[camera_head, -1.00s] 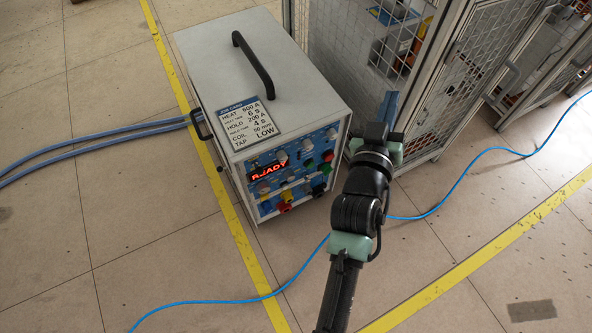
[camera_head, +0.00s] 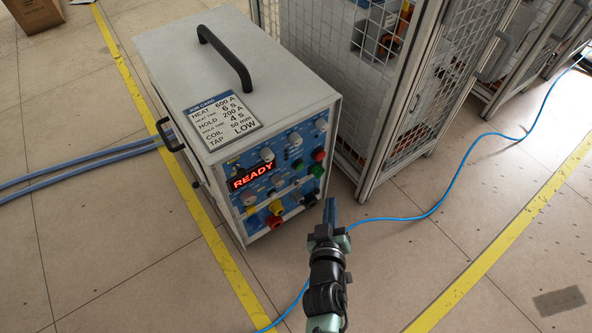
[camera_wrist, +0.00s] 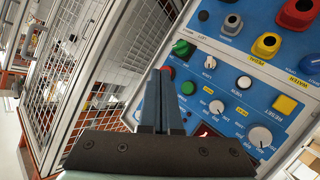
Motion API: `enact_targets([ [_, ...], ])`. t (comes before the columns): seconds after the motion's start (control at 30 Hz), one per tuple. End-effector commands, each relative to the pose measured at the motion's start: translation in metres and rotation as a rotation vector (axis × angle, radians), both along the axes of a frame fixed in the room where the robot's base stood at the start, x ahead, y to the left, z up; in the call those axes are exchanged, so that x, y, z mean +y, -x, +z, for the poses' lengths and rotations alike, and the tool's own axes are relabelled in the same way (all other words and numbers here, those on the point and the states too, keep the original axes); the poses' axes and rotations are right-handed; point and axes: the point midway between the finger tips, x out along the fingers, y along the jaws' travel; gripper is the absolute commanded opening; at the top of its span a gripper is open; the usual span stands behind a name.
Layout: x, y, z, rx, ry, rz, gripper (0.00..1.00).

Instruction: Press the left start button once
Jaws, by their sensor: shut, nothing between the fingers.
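The induction heater (camera_head: 215,80) is a white box with a blue control panel (camera_head: 282,165); its display (camera_head: 253,176) reads READY in red. A green button (camera_head: 318,170) sits below a red button at the panel's right edge. The wrist view shows the panel turned around, with one green button (camera_wrist: 187,87), another green control (camera_wrist: 182,48), and a red button (camera_wrist: 169,72) partly hidden by my fingers. I cannot read which green one is the left start button. My gripper (camera_head: 330,204) is shut and empty, in front of the panel's lower right, apparently apart from it.
A mesh-fenced cell (camera_head: 400,110) stands close to the heater's right. A blue cable (camera_head: 440,205) crosses the floor near my arm. Colored connectors, including a red one (camera_head: 274,221), protrude from the lower panel. The floor at front left is clear.

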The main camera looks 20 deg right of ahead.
Motion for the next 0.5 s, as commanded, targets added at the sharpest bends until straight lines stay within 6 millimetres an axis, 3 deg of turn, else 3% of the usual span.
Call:
enact_targets([
  [0.3, 0.001, -0.002, 0.0, -0.001, 0.0, 0.0, 0.0],
  [0.5, 0.006, -0.019, -0.002, -0.005, 0.002, 0.001, 0.0],
])
